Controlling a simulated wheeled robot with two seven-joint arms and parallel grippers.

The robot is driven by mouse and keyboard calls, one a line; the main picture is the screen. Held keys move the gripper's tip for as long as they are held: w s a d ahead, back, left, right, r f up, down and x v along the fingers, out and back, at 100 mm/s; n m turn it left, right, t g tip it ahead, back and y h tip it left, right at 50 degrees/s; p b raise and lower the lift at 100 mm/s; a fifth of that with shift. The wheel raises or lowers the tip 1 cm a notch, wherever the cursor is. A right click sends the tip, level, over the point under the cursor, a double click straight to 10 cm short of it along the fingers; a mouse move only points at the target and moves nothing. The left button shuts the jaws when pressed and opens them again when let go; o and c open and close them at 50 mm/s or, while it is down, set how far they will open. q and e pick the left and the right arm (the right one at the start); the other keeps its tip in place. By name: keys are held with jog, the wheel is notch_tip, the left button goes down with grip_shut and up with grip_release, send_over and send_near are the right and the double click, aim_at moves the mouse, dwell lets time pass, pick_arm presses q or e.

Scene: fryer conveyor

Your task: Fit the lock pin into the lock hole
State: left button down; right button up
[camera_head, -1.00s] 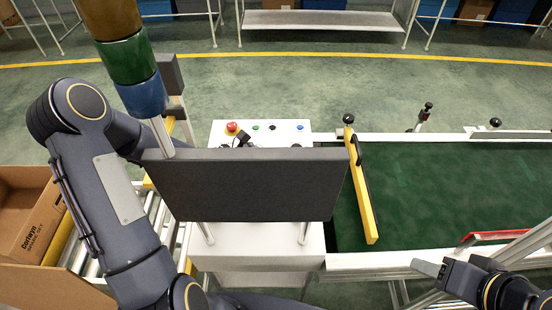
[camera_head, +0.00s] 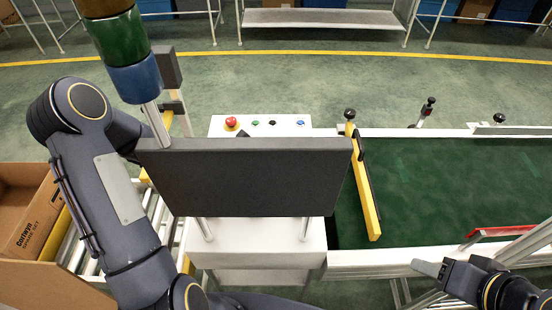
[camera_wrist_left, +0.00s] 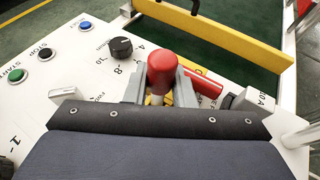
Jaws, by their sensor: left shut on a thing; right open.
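In the left wrist view, a red knob on a pale metal stem (camera_wrist_left: 162,72), apparently the lock pin, stands between the fingers of my left gripper (camera_wrist_left: 160,90). The gripper is shut on it, just above the white control panel (camera_wrist_left: 92,68). A red cylindrical part (camera_wrist_left: 203,84) lies beside it over a yellow piece. The lock hole cannot be made out; the gripper and knob cover that area. In the head view the dark screen hides most of my left gripper. My right gripper (camera_head: 432,268) is open and empty by the conveyor's near rail.
The dark screen (camera_head: 245,178) stands in front of the panel. A red emergency button (camera_head: 231,123) is on the panel's left. A yellow bar (camera_head: 364,190) crosses the end of the green conveyor belt (camera_head: 455,190), which is clear. A black dial (camera_wrist_left: 121,47) sits near my left gripper.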

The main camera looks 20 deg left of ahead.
pick_arm(q)
jog(key=shift+f+b, duration=0.95)
jog(key=shift+f, duration=0.05)
jog(key=c, duration=1.1)
grip_release()
jog(key=shift+c, duration=0.2)
jog(key=p+v, duration=0.3)
jog(key=v, duration=0.4)
jog(key=shift+w+r+p, duration=0.15)
jog(key=shift+p, duration=0.15)
jog(key=shift+s+a, duration=0.25)
jog(key=shift+s, duration=0.15)
